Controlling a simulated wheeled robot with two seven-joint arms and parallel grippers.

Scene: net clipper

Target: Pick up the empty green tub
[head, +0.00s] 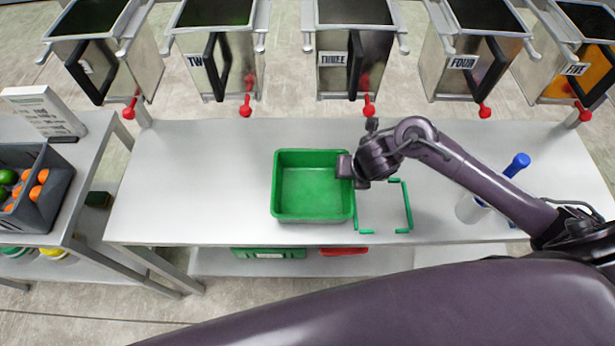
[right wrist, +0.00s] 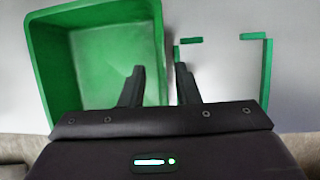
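The empty green tub (head: 312,190) sits upright on the steel table, left of green corner marks (head: 407,205). My right gripper (head: 350,168) is at the tub's right wall. In the right wrist view, the tub (right wrist: 100,60) fills the left side. The right gripper's fingers (right wrist: 160,75) are apart, one over the inside of the tub and one outside, with the right wall between them. I cannot tell whether either finger touches the wall. My left gripper is not in view.
The steel table (head: 200,180) is clear left of the tub. A white bottle with a blue top (head: 520,163) stands partly behind my right arm. Several metal bins (head: 353,60) with red knobs line the back. A grey crate of fruit (head: 40,200) stands at the left.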

